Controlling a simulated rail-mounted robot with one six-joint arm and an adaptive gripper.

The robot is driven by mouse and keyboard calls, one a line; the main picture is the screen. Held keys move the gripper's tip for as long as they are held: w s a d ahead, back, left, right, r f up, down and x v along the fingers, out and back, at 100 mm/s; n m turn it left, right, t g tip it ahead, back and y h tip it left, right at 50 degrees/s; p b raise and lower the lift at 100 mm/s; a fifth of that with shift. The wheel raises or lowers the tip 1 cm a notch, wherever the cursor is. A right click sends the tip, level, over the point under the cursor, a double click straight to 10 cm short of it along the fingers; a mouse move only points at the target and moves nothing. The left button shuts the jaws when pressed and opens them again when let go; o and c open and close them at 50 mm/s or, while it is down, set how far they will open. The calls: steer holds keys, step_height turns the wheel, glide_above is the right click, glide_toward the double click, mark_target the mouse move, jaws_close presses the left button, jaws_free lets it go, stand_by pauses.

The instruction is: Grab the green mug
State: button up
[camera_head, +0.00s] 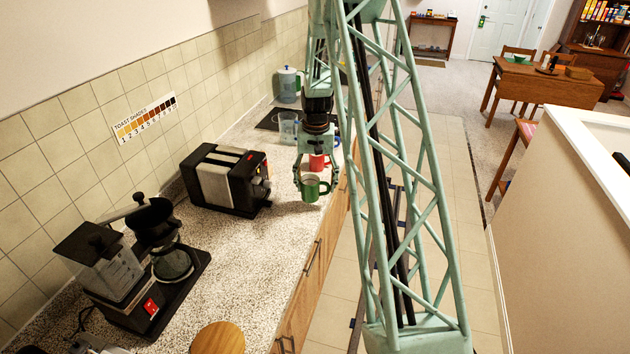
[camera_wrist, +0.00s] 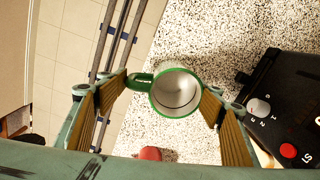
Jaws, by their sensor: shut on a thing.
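The green mug (camera_head: 310,191) is upright near the front edge of the speckled counter, with a pale inside. In the wrist view the mug (camera_wrist: 175,93) sits between my two fingers, its handle toward the left finger and its body against the right one. My gripper (camera_head: 314,184) points down over the mug and is shut on it, across handle and body. In the wrist view my gripper (camera_wrist: 166,93) shows its ribbed pads on both sides of the mug. I cannot tell whether the mug's base touches the counter.
A red mug (camera_head: 317,162) stands just behind the green one. A black toaster (camera_head: 228,180) is left of the gripper. A coffee maker (camera_head: 140,265) and a round wooden board (camera_head: 218,338) are nearer. A blue kettle (camera_head: 288,84) and a clear pitcher (camera_head: 288,128) stand farther back.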

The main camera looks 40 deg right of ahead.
steer(key=s+a, duration=0.4)
steer(key=s, duration=0.1)
steer(key=shift+r+b, duration=0.3)
steer(key=shift+b, duration=0.1)
